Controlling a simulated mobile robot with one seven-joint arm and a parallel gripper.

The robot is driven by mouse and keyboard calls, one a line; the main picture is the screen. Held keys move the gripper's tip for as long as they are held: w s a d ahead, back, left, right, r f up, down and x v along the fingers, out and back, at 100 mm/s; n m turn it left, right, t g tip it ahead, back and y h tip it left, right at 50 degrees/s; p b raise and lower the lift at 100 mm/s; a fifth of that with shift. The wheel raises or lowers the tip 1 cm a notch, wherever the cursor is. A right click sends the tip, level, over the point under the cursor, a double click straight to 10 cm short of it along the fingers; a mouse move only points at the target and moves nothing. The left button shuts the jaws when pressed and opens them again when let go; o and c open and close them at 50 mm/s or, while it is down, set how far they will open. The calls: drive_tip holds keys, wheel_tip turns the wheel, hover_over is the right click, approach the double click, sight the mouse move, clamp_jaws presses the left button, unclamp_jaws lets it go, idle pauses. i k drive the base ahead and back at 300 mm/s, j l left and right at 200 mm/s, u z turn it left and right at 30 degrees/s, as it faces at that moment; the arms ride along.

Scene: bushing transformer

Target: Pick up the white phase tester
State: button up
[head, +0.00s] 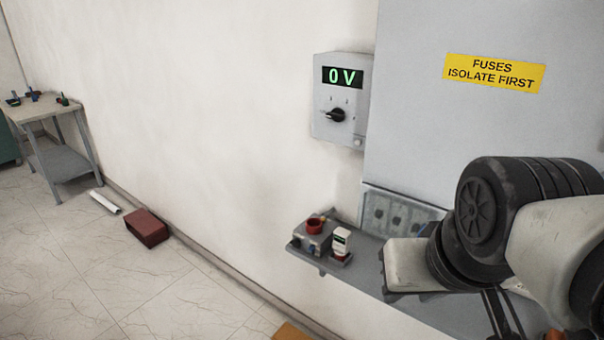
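A small upright white device with a dark display, which looks like the white phase tester (341,239), stands at the left end of a grey wall shelf (440,312). Its lower part is red, and it sits in or on a small grey holder. My arm crosses the right side of the picture, to the right of the tester and apart from it. I cannot make out my gripper's fingers clearly, so whether they are open or shut does not show. I see nothing between my arm and the tester.
A grey box with a red ring (315,226) stands close left of the tester. Above hang a "0 V" switch box (342,100) and a grey cabinet (420,130). A brown-red box (147,229) and white bar (104,202) lie on the floor. A side table (45,107) stands far left.

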sight(342, 237)
drive_tip(key=i+j+z, duration=0.15)
drive_tip(key=i+j, duration=0.2)
drive_tip(key=i+j+z, duration=0.15)
drive_tip(key=i+j, duration=0.2)
drive_tip(key=i+j+z, duration=0.2)
drive_tip(key=j, duration=0.25)
drive_tip(key=i+j+z, duration=0.15)
drive_tip(key=i+j, duration=0.25)
